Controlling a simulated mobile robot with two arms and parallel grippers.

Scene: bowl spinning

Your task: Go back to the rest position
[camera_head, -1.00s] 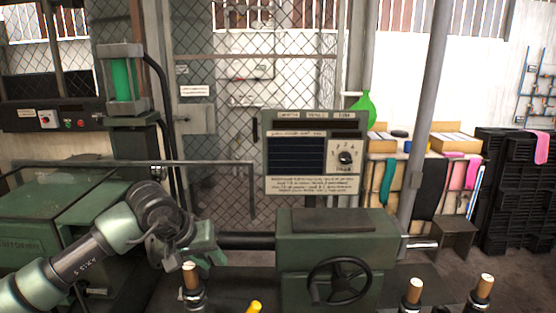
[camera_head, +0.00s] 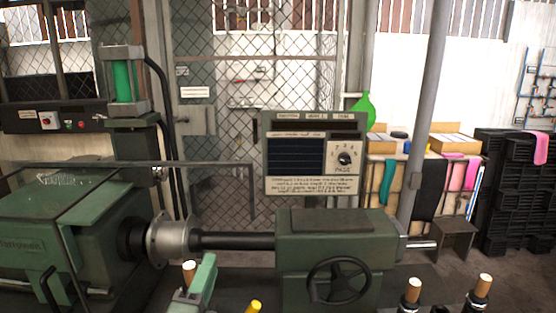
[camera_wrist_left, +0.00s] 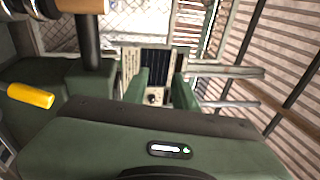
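My left gripper (camera_head: 206,262) is low in the head view, left of centre, in front of the lathe bed. Its green end partly covers the base of a wooden-topped handle (camera_head: 189,267). In the left wrist view my left gripper (camera_wrist_left: 161,78) shows two green fingers apart, with the control panel (camera_wrist_left: 157,62) visible through the gap. Nothing is held between them. My right gripper is in neither view.
The green lathe has a headstock (camera_head: 75,235), a metal chuck (camera_head: 172,240) and a tailstock (camera_head: 330,250) with a handwheel (camera_head: 338,281). A yellow handle (camera_head: 254,307) and wooden-topped handles (camera_head: 411,291) stand along the front. The control panel (camera_head: 312,155) stands behind.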

